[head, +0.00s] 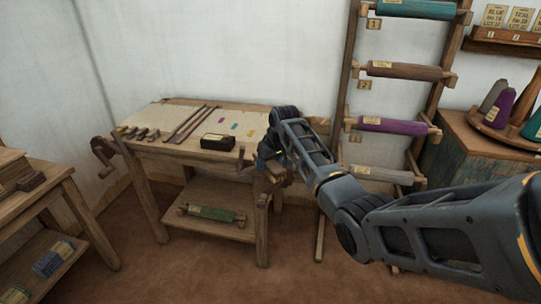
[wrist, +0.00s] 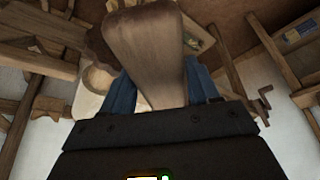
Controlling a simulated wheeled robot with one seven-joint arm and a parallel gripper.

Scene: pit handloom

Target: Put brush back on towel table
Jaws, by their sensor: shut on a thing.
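My gripper (head: 268,158) is at the front right corner of the wooden work table (head: 185,153) in the head view, partly hidden by my own arm. In the wrist view my gripper (wrist: 158,95) is shut on the brush (wrist: 148,50), whose pale wooden body fills the middle. A darker brown edge shows at its upper left. In the head view the brush is mostly hidden by my gripper. A pale cloth or sheet with small coloured patches (head: 250,122) covers much of the table top. I cannot tell the height between brush and table.
On the table lie a dark labelled block (head: 217,142), two long sticks (head: 188,124) and several small tools (head: 138,132). A green roll (head: 211,214) is on its lower shelf. A rack of rolls (head: 395,126) stands to the right, another wooden table (head: 60,190) to the left.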

